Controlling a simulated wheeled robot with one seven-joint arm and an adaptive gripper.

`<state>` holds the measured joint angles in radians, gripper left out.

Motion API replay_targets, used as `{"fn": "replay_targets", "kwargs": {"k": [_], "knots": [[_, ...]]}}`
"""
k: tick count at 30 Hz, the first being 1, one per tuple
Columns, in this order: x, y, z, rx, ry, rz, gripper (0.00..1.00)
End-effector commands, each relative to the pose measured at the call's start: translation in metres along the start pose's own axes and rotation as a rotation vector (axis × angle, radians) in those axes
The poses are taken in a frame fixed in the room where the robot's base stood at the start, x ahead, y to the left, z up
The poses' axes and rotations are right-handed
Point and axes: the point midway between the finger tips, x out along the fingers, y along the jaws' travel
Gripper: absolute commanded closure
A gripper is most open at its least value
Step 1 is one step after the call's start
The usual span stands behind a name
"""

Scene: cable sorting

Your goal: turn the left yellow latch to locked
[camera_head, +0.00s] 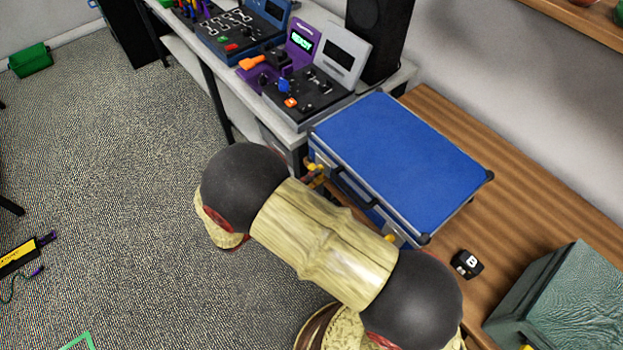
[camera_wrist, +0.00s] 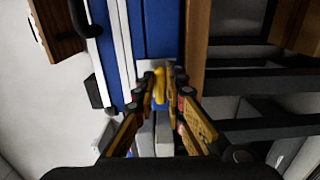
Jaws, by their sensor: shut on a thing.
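The blue case (camera_head: 400,150) lies closed on the wooden bench, with a silver edge and a dark handle (camera_head: 356,191) on its front. My gripper (camera_head: 315,175) is at the front left end of the case, mostly hidden behind my arm. In the wrist view my gripper (camera_wrist: 164,78) is closed around the left yellow latch (camera_wrist: 160,86), which sits between the fingertips against the case's front. The latch's exact angle is hard to tell. A second yellow latch (camera_head: 391,238) shows at the right of the case front, apart from my gripper.
A grey bench with several devices (camera_head: 310,85) and a black speaker (camera_head: 380,35) stands behind the case's left end. A small black block (camera_head: 466,263) and a grey-green box (camera_head: 560,300) are on the wooden bench (camera_head: 500,215) to the right. Open carpet lies at left.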

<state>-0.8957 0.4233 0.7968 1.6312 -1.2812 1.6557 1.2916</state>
Motion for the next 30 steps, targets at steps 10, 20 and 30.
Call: {"fn": "replay_targets", "kwargs": {"k": [10, 20, 30], "knots": [[-0.0001, -0.0013, 0.0004, 0.017, 0.0, -0.001, 1.0], [0.0, -0.0012, 0.0005, 0.016, 0.0, -0.001, 0.8], [0.0, -0.0006, 0.0002, 0.016, 0.0, 0.0, 0.7]]}}
